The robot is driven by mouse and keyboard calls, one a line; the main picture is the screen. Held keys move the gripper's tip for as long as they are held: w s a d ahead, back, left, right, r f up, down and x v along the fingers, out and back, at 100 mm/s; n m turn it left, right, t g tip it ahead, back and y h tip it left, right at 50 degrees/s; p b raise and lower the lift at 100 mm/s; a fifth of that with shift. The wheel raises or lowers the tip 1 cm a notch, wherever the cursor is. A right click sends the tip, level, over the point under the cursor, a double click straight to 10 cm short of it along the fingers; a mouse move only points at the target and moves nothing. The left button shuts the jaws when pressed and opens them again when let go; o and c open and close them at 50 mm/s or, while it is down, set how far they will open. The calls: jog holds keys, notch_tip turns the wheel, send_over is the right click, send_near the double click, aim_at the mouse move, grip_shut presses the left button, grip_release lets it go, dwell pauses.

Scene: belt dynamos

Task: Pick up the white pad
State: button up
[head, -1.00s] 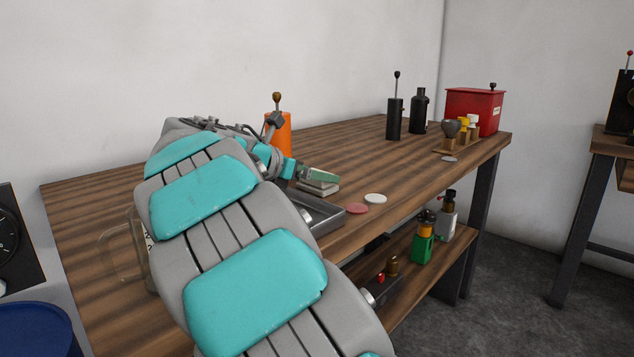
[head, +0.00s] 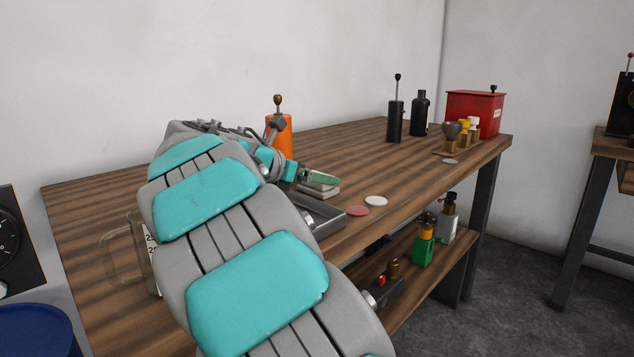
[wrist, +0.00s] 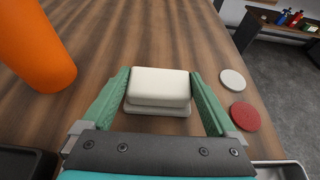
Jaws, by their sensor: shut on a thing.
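The white pad (wrist: 160,84) is a pale rounded block between the two green fingers of my gripper (wrist: 160,77) in the wrist view. The fingers are shut on its left and right sides. A second pale slab (wrist: 157,109) shows just under it, and I cannot tell whether the two touch. In the head view my gripper (head: 318,179) is low over the wooden bench, with a pale slab (head: 319,192) below the fingers. My arm hides part of the bench there.
A white disc (wrist: 232,79) and a red disc (wrist: 245,116) lie right of the gripper. An orange cylinder (wrist: 35,45) stands at the left. A grey metal tray (head: 325,222) is near the bench's front edge.

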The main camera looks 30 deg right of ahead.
jog(key=shift+r, duration=0.15)
jog(key=shift+r, duration=1.7)
jog(key=s+a, duration=0.3)
jog(key=s, duration=0.1)
jog(key=s+a, duration=0.2)
jog(key=s, duration=0.2)
jog(key=s+a+r+b, duration=0.1)
jog(key=s+a, duration=0.2)
jog(key=s, duration=0.1)
jog(key=shift+a+r, duration=0.1)
jog(key=shift+a, duration=0.2)
jog(key=shift+s+a, duration=0.35)
jog(key=shift+s, duration=0.2)
